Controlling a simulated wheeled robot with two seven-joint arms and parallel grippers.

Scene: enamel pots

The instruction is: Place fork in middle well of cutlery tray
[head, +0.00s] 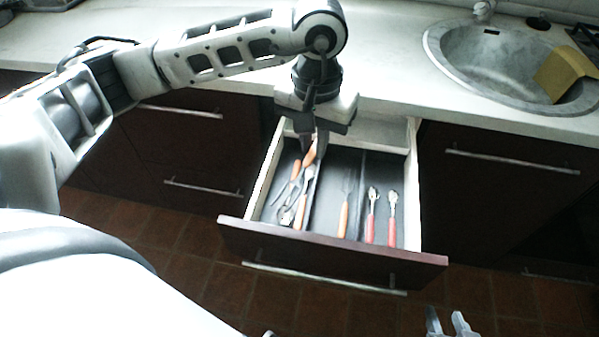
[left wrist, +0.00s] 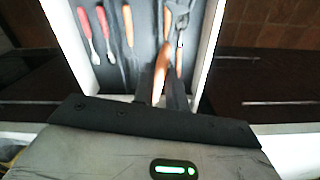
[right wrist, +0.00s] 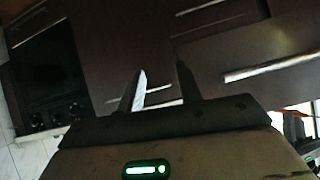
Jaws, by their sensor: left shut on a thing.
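My left gripper (head: 314,152) is shut on the orange handle of a fork (head: 310,156), above the back left of the open drawer. The handle also shows between the fingers in the left wrist view (left wrist: 161,72). The fork's metal end points toward the drawer front, over the left part of the cutlery tray (head: 330,172); its exact height is unclear. The tray's middle well holds another orange-handled utensil (head: 344,216). My right gripper (head: 450,322) is open and empty, low in front of the cabinets; its fingers stand apart in the right wrist view (right wrist: 160,88).
The left well holds several orange-handled utensils (head: 299,213). The right well holds two red-handled utensils (head: 369,228). The drawer front (head: 330,252) and side walls bound the tray. The countertop (head: 400,75) overhangs behind, with a sink (head: 500,75) at right.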

